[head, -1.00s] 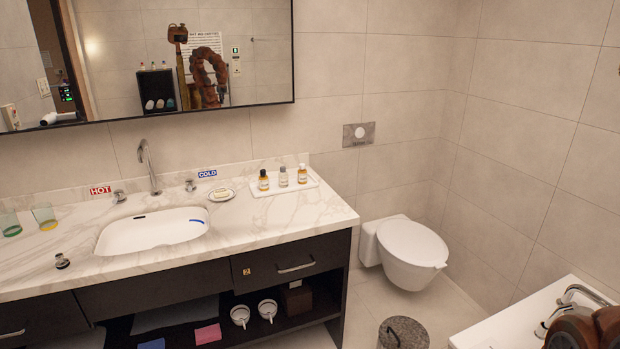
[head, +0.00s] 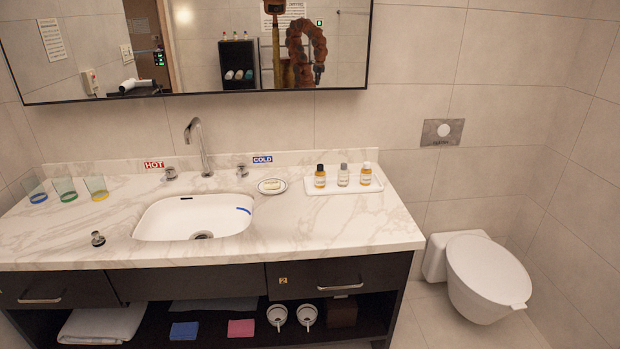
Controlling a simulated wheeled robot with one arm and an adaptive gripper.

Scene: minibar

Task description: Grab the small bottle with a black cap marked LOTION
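Three small bottles stand upright in a row on a white tray (head: 312,188) at the right end of the marble counter. The left bottle (head: 319,179) is amber with a black cap and a pale label. The labels are too small to read, so I cannot tell which says LOTION. My gripper is not directly in view; my arm shows only as a reflection in the mirror (head: 180,55).
A soap dish (head: 284,187) sits left of the tray, beside the sink (head: 175,219) and faucet (head: 204,150). Several glasses stand at the far left. Drawers and a shelf are below the counter (head: 340,230). A toilet (head: 490,277) stands right, with bare floor between.

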